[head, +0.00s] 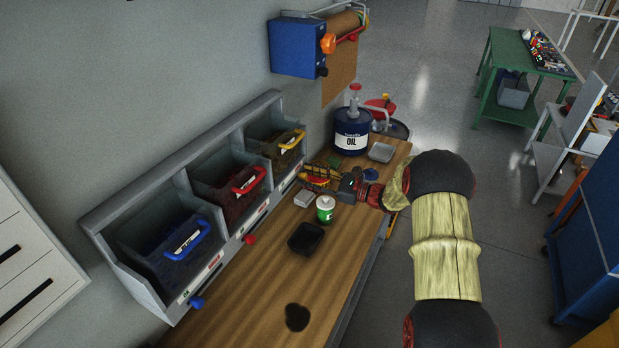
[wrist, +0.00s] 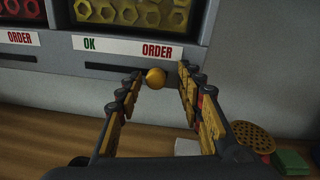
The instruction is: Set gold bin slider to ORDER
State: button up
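The gold bin (head: 284,142) is the rightmost of three bins in the wall unit; its front with yellow hex nuts (wrist: 130,12) shows in the wrist view. Below it, a label strip reads OK on the left and ORDER (wrist: 157,50) on the right, over a dark slot (wrist: 105,67). The round gold slider knob (wrist: 155,78) sits below the word ORDER. My gripper (wrist: 160,73) is open, with one finger on each side of the knob and visible gaps between. In the head view my gripper (head: 318,178) hides the gold slider.
A green-white can (head: 325,208), a black tray (head: 305,238) and a small light box (head: 304,199) stand on the wooden bench (head: 262,285) near my gripper. A blue oil drum (head: 351,135) stands at its far end. The near bench is mostly clear apart from a dark patch.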

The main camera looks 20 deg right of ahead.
jog(key=v, duration=1.2)
dwell(0.3)
